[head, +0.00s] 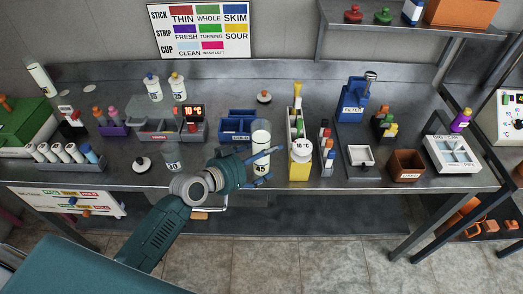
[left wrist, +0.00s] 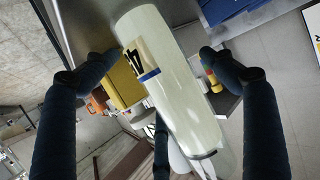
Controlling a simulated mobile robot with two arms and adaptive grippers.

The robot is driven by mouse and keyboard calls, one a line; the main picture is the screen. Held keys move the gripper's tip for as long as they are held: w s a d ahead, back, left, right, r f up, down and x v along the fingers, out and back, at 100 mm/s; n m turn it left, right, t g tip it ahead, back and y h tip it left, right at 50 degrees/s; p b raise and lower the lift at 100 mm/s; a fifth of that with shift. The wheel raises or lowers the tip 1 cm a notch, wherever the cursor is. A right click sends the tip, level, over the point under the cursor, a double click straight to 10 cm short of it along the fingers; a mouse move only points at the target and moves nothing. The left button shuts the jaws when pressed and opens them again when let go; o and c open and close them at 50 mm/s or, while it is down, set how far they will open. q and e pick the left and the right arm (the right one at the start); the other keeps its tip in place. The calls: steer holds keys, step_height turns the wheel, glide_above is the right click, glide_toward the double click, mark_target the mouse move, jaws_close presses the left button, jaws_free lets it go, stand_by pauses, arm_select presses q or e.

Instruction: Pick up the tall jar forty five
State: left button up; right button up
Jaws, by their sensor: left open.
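The tall jar forty five (head: 261,137) is a pale, whitish cylinder with a dark 45 on its label. It stands upright near the front edge of the bench. My left gripper (head: 265,164) reaches it from the left at the height of its label. In the left wrist view the jar (left wrist: 168,85) lies between the two spread fingers of my left gripper (left wrist: 158,62). The fingers are open, with visible gaps on both sides of the jar. My right gripper is not in view.
A yellow container (head: 300,168) with a thermometer stands close right of the jar. A blue tray (head: 237,124) sits behind it. The bench's front edge (head: 330,184) is close below.

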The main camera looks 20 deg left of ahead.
arm_select(q)
steer(key=shift+s, duration=0.1)
steer(key=c, duration=1.8)
steer(key=shift+a+r, duration=0.1)
steer(key=shift+r, duration=0.05)
steer(key=shift+r, duration=0.1)
